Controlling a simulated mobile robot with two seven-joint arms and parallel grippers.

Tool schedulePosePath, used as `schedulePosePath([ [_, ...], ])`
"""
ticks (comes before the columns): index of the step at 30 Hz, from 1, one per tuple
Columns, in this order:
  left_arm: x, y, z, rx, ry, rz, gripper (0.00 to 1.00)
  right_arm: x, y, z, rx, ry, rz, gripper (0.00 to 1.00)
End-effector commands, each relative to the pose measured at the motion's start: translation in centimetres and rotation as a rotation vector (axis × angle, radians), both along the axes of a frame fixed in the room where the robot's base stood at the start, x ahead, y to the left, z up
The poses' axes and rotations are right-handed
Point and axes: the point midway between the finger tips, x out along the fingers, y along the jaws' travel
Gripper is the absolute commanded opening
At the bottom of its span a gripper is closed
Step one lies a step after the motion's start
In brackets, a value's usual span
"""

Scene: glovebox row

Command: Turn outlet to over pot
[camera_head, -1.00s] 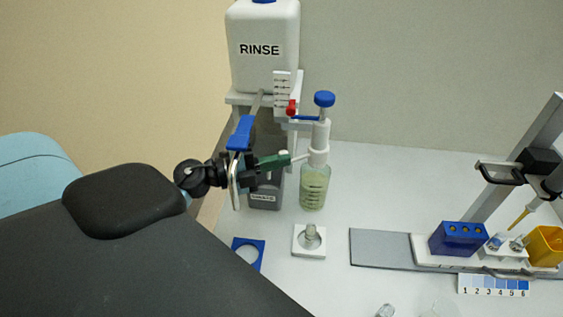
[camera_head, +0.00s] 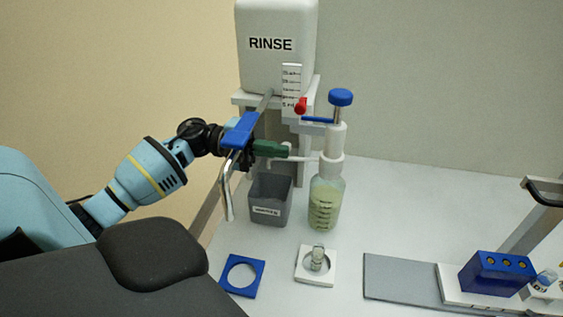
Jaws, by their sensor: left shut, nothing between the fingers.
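My left gripper (camera_head: 266,149) is shut, with a dark green piece at its tip end, beside the bottle's thin white side outlet (camera_head: 303,158). I cannot tell whether they touch. The bottle (camera_head: 325,205) holds pale green liquid and has a blue-topped pump. The RINSE tank's tap has a blue lever (camera_head: 240,130) and a bent metal spout (camera_head: 227,190) hanging in front of my gripper, partly hiding it. The spout's lower end is left of the grey labelled pot (camera_head: 270,213). A small clear vial (camera_head: 318,257) stands on a white holder. My right gripper is out of view.
The white RINSE tank (camera_head: 275,60) stands on a raised stand at the back. A blue ring holder (camera_head: 243,276) lies at front left. A blue rack (camera_head: 496,273) stands on the right beside a grey plate (camera_head: 402,280).

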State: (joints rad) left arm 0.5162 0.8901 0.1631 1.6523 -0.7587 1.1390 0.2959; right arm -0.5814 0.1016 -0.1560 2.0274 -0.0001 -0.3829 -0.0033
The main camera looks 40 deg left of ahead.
Motion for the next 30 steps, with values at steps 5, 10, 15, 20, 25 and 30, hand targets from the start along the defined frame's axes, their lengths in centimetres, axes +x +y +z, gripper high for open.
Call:
schedulePosePath([
  [5,0.6,0.6,-0.1,0.002,0.001,-0.004,0.00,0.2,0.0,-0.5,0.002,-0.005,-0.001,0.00],
  [10,1.0,1.0,0.0,0.001,-0.001,-0.002,0.00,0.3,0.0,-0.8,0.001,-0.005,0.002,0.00],
  [15,1.2,1.1,0.0,0.000,-0.001,-0.002,0.00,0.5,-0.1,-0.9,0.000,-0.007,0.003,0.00],
  [20,1.2,1.1,0.1,0.000,-0.001,-0.001,0.00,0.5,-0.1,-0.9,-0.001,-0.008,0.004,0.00],
  [25,1.3,1.1,0.1,0.000,-0.001,0.000,0.00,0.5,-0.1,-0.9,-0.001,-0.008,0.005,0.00],
  [30,1.2,1.3,0.1,0.001,-0.001,0.002,0.00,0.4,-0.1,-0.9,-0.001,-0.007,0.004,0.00],
])
